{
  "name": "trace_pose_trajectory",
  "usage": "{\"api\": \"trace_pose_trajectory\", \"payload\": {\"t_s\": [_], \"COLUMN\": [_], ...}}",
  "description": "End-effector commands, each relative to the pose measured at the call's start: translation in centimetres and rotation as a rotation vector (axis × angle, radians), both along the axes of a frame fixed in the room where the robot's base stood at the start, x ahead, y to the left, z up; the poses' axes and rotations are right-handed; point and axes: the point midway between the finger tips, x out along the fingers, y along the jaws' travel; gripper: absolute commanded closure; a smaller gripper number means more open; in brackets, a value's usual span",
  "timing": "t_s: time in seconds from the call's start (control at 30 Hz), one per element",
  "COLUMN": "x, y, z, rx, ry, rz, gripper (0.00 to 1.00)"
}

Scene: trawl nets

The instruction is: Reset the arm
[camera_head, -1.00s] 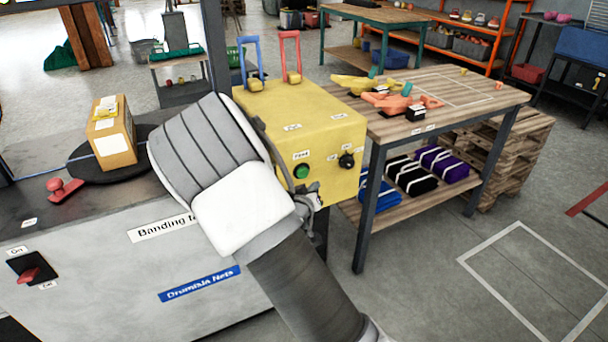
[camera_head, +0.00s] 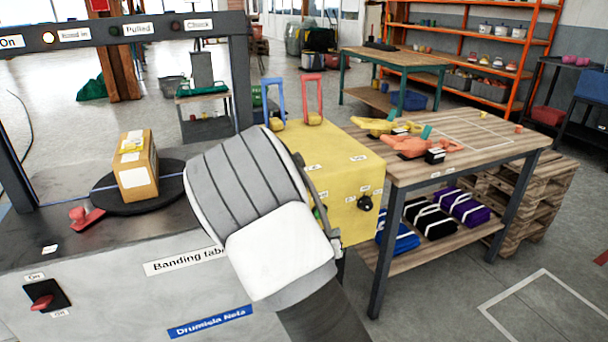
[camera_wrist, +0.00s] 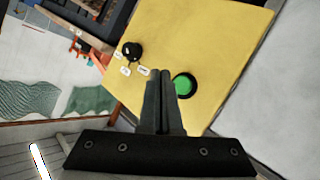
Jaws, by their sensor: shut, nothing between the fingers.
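I cannot tell whether the fingers touch the box. In the head view the knob (camera_head: 366,203) is visible and the button is mostly hidden.
The banding table (camera_head: 100,285) stands at left with a cardboard box (camera_head: 136,170) on a dark turntable (camera_head: 110,203). Blue (camera_head: 274,98) and red (camera_head: 313,95) levers rise from the yellow box. A wooden bench (camera_head: 490,150) stands at right. Floor at lower right is clear.

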Motion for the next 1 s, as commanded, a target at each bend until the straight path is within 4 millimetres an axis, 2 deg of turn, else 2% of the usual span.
{"api": "trace_pose_trajectory", "payload": {"t_s": [0.27,0.47,0.77,1.0], "x": [-2.3,-5.4,-12.4,-19.7], "y": [1.3,2.7,3.8,3.2], "z": [2.8,6.3,12.5,16.4], "rx": [0.308,0.488,0.630,0.631], "ry": [0.146,0.249,0.384,0.481], "rz": [0.021,0.076,0.176,0.218], "gripper": [1.00,1.00,1.00,1.00]}}
